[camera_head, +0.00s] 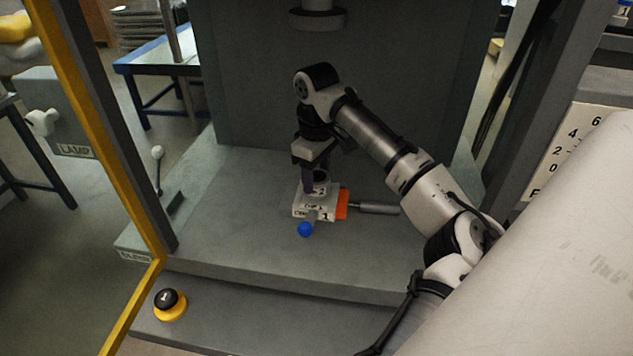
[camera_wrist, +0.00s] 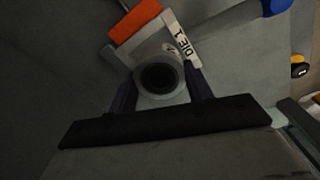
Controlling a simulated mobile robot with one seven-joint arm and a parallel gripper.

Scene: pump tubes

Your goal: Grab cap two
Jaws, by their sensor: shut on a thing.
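Cap two, a pale grey ring-shaped piece (camera_head: 321,190) marked 2, is at the top of a white block in the head view. In the wrist view, the cap (camera_wrist: 158,98) shows from above as a round grey ring with a dark hole. My gripper (camera_head: 317,178) reaches down from above, and its two dark fingers (camera_wrist: 160,88) are shut on the cap's opposite sides. The white block (camera_wrist: 183,46) reads DIE 1 in the wrist view. I cannot tell whether the cap rests on the parts beneath it or is just clear of them.
An orange piece (camera_head: 343,204) and a grey rod (camera_head: 378,208) extend right from the block. A round press head (camera_head: 317,18) hangs above. A yellow post (camera_head: 88,120) stands left, and a black-and-yellow button (camera_head: 170,304) sits front left.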

